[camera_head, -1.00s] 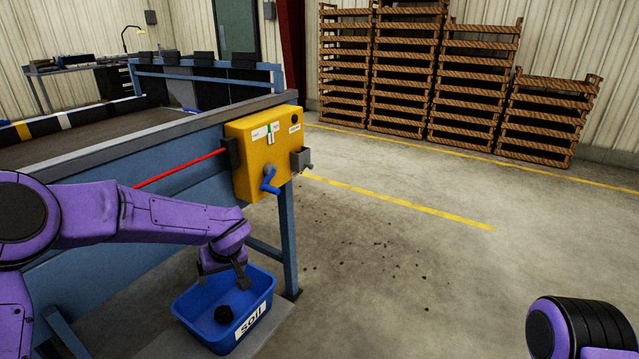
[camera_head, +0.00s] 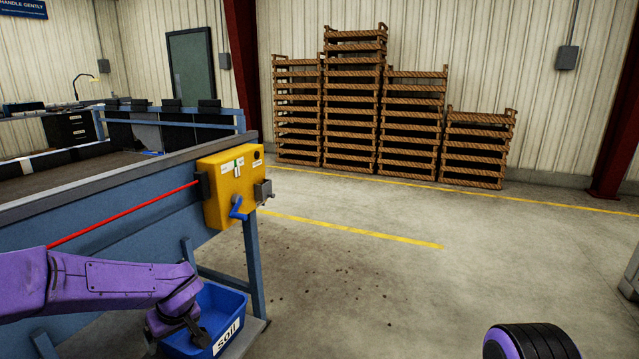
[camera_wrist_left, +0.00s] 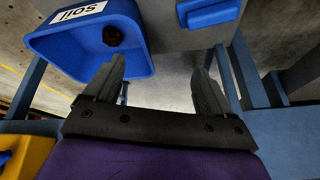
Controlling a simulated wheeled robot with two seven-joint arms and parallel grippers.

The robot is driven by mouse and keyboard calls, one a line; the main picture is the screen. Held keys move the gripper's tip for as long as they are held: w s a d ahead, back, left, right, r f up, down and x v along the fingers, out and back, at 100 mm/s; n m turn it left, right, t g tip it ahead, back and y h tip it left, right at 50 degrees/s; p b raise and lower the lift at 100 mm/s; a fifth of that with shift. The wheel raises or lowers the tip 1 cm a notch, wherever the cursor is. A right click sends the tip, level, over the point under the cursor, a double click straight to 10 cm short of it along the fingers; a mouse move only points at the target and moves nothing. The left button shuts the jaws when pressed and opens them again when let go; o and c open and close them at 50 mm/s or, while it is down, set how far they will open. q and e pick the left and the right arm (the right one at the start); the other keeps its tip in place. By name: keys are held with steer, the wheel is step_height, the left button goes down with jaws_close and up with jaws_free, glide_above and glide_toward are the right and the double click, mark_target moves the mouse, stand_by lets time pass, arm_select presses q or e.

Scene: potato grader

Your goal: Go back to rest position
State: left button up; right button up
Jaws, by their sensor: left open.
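My left gripper (camera_head: 177,335) reaches in from the left, beside and partly in front of the blue soil bin (camera_head: 222,306). In the left wrist view its two fingers (camera_wrist_left: 157,88) are apart with nothing between them. That view also shows the soil bin (camera_wrist_left: 140,62) with a dark lump (camera_wrist_left: 112,36) inside, apart from the fingers. In the head view the lump is hidden. Part of my right arm shows at the bottom right, but its gripper is out of view.
The blue grader frame (camera_head: 110,215) stands at the left with a yellow control box (camera_head: 232,187), a blue crank (camera_head: 238,209) and a red cord (camera_head: 120,215). Crate stacks (camera_head: 355,100) line the back wall. The floor (camera_head: 370,270) in the middle is open, with scattered dark crumbs.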

arm_select(q)
steer(key=s+f+n+t+y+p, duration=0.2)
steer(key=s+f+t+p, duration=0.2)
steer(key=s+f, duration=0.75)
steer(key=s+d+f+m+g+h+p, duration=0.1)
steer(key=s+f+m+p, duration=0.1)
steer(key=s, duration=1)
steer(key=s+d+f+m+g+h+p, duration=0.1)
steer(key=s+f+m+g, duration=0.1)
steer(key=s, duration=1)
steer(key=shift+d+f+m+h+p, duration=0.3)
steer(key=shift+f+h+p, duration=0.1)
steer(key=shift+f, duration=0.45)
steer(key=shift+s, duration=0.1)
